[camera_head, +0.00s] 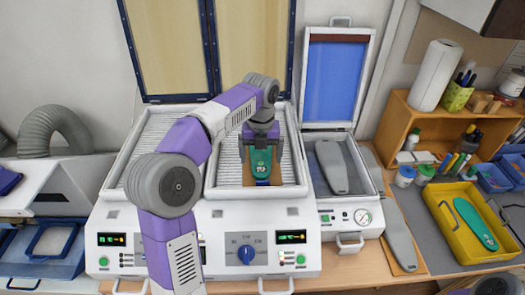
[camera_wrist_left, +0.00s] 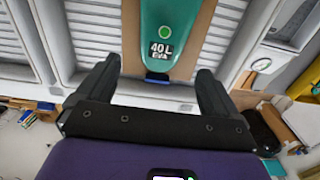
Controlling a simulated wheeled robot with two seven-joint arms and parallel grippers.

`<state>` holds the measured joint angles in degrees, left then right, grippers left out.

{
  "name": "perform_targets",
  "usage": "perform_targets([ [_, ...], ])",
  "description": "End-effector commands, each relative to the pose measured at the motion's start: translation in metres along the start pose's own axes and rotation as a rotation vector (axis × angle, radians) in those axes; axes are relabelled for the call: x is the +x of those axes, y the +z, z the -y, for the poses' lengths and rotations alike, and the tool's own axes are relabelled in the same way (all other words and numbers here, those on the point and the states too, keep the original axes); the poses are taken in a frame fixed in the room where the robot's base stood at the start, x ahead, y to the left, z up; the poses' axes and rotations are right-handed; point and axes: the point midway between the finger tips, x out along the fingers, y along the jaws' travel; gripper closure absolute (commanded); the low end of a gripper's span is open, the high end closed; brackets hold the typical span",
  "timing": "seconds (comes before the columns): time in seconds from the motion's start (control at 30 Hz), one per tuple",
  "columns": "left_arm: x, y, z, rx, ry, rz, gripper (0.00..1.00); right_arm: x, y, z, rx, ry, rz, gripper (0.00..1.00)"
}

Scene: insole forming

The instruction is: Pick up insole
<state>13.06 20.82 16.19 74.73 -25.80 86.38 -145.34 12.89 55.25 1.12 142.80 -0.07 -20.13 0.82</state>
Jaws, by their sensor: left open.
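A green insole (camera_head: 262,164) with white print lies on a brown board (camera_head: 275,176) in the right bay of the white heating machine (camera_head: 205,222). In the left wrist view the insole (camera_wrist_left: 165,28) reads "40 L EVA" and lies ahead of the fingertips, on the brown board (camera_wrist_left: 207,25). My left gripper (camera_head: 262,142) is open above the insole, with one finger on each side. The left wrist view shows the gap between the fingers (camera_wrist_left: 160,85) with nothing held. The far part of the insole is hidden by the gripper in the head view.
A press with an open blue lid (camera_head: 332,82) and a grey form (camera_head: 331,166) stands to the right. A yellow tray (camera_head: 455,242) holds another green insole (camera_head: 476,224). A wooden shelf (camera_head: 398,117) stands at the right. A grey hose (camera_head: 50,130) is at the left.

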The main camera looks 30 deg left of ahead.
Motion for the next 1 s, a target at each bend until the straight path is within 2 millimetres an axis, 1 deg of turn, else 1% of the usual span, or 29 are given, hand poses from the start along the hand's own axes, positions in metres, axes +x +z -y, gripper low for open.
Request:
perform_targets([
  [0.03, 0.008, 0.000, -0.001, 0.000, 0.002, -0.003, 0.06, 0.001, -0.001, -0.001, 0.000, 0.000, -0.001, 0.08],
  [0.2, 0.035, 0.003, -0.003, 0.000, 0.002, -0.005, 0.06, 0.004, -0.001, -0.001, 0.000, 0.000, -0.002, 0.08],
  [0.3, 0.045, 0.003, -0.002, 0.000, 0.002, -0.003, 0.06, 0.005, -0.001, -0.002, 0.000, 0.000, -0.002, 0.08],
  [0.4, 0.049, 0.003, -0.002, 0.000, 0.000, -0.001, 0.06, 0.005, -0.001, -0.002, 0.000, 0.000, -0.002, 0.08],
  [0.6, 0.049, 0.003, -0.002, -0.001, 0.000, -0.001, 0.06, 0.005, -0.001, -0.002, 0.000, 0.000, -0.002, 0.08],
  [1.0, 0.048, 0.003, -0.002, 0.000, 0.000, -0.001, 0.67, 0.005, -0.001, -0.002, 0.000, 0.000, -0.002, 0.08],
])
